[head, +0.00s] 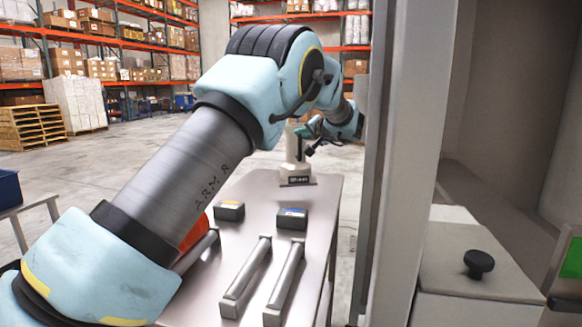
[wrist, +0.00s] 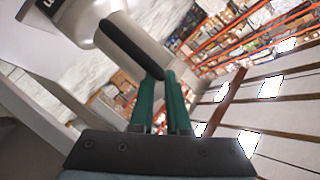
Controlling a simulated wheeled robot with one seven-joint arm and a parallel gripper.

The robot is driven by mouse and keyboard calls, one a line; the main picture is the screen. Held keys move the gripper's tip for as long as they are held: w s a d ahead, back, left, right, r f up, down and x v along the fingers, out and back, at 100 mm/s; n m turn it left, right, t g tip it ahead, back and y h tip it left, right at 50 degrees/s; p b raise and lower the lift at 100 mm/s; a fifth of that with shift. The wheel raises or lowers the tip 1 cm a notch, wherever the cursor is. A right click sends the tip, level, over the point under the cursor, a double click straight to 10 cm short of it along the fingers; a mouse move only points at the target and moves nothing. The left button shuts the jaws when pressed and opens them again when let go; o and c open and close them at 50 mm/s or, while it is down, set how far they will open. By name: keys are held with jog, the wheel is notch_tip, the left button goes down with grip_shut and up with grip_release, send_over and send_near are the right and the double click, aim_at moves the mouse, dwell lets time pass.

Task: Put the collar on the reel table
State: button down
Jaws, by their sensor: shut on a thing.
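My gripper (wrist: 161,80) has green fingers shut on the end of a black bar-shaped handle (wrist: 128,45). The handle lies against a pale, rounded body in the wrist view. In the head view my gripper (head: 303,132) is at the top of a white upright device (head: 296,165) with a dark label, at the far end of a steel table (head: 262,205). I cannot pick out the collar for certain. An orange rounded thing (head: 195,234) shows partly behind my arm; most of it is hidden. I cannot tell which surface is the reel table.
A grey post (head: 400,160) and a pale cabinet (head: 475,265) stand right. Open floor lies left, with pallets (head: 32,127) and racks beyond.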

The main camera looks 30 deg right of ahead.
jog(key=shift+f+p, duration=0.7)
jog(key=shift+f, duration=2.35)
jog(key=c, duration=0.9)
grip_release()
jog(key=b+v, duration=0.4)
jog(key=v, duration=0.8)
